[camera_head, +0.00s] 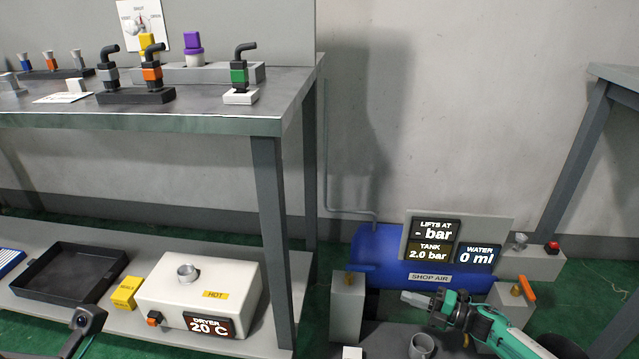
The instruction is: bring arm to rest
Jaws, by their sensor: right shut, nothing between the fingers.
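My right arm comes in from the lower right, with green and dark links. Its right gripper (408,297) is shut and empty. It points left, in front of the blue shop air tank (378,255) in the picture. I cannot tell whether it touches anything there. No left gripper can be made out.
A workbench (200,122) with coloured valve fittings stands at left. Its lower shelf holds a black tray (75,272) and a white dryer box (235,280) reading 20 C. Grey posts with an orange-handled valve (527,288) and a red button (553,246) stand around the tank.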

